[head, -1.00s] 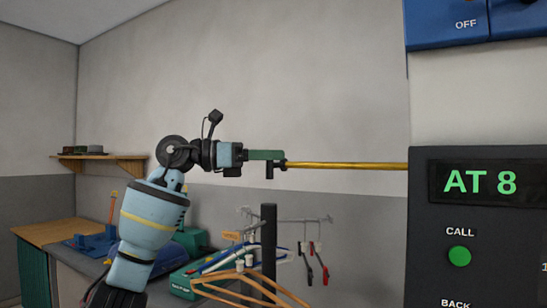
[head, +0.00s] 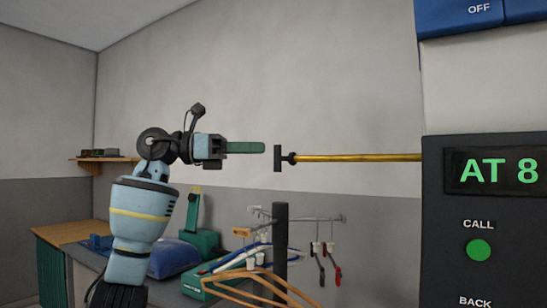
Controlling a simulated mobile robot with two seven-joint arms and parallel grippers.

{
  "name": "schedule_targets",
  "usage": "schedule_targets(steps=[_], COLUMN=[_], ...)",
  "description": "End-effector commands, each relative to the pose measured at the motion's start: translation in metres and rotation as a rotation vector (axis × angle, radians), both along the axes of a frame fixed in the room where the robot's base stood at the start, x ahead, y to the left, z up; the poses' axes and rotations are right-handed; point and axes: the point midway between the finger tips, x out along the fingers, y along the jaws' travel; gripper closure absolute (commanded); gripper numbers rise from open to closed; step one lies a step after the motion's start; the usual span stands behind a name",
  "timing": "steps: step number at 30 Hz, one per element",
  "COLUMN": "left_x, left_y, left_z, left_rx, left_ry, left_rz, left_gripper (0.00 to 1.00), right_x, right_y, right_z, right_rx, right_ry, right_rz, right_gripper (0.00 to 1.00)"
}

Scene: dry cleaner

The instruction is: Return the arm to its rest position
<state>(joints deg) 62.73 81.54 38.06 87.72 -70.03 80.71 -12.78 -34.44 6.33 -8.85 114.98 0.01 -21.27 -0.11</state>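My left arm comes in from the left and is raised. Its gripper (head: 262,148) points right with green fingers, seen edge-on, so I cannot tell the gap between them. Nothing shows in it. A yellow rod (head: 360,157) with a black T-shaped end (head: 278,158) sticks out leftward from the dark control panel (head: 436,215). A small gap shows between my fingertips and the T-shaped end. My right arm and gripper are not in view.
The panel reads "AT 8" and has a green CALL button (head: 479,250). Below my arm are a black post (head: 280,230), wooden hangers (head: 262,278), a rail with clips (head: 300,218) and a green device (head: 202,240). A shelf (head: 105,159) is on the wall. The space above my arm is clear.

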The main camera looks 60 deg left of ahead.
Motion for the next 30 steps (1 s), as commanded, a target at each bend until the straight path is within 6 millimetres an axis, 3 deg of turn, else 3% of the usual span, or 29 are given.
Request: schedule_targets(steps=[7,30], left_x=[-0.015,-0.016], left_y=[0.006,0.007], left_z=[0.000,0.001], left_rx=[0.001,0.000], left_ry=[0.000,-0.001], left_rz=[-0.002,-0.001], left_gripper=[0.68,0.68], right_x=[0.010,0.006], right_y=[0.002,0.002], right_z=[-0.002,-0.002], right_rx=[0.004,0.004], right_ry=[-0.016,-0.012], right_rz=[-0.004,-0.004], right_gripper=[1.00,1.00])
